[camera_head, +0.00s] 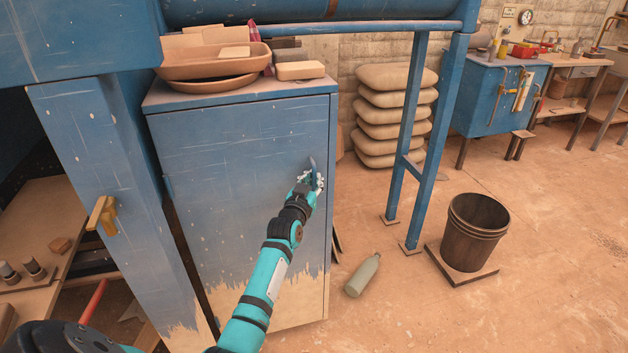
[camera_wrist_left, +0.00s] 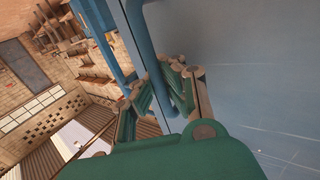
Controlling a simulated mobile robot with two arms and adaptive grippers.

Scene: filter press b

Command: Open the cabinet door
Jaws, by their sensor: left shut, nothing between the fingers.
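The blue cabinet (camera_head: 240,140) stands in the middle of the head view, its paint worn to beige at the bottom. Its door front looks closed, flush with the body. A blue upright handle (camera_head: 312,163) is near the door's right edge; it also shows in the left wrist view as a curved bar (camera_wrist_left: 153,50). My left gripper (camera_head: 313,179) is at the handle's lower part, its fingers shut with nothing between them. In the left wrist view my left gripper (camera_wrist_left: 168,85) is close to the bar and door surface; whether it touches the handle is unclear. My right gripper is not in view.
Brown trays (camera_head: 212,62) and small blocks sit on the cabinet top. A green bottle (camera_head: 363,275) lies on the floor to the right, before a blue frame leg (camera_head: 432,150) and a brown bucket (camera_head: 475,230). Stacked sacks (camera_head: 393,115) stand behind. Open floor lies at the front right.

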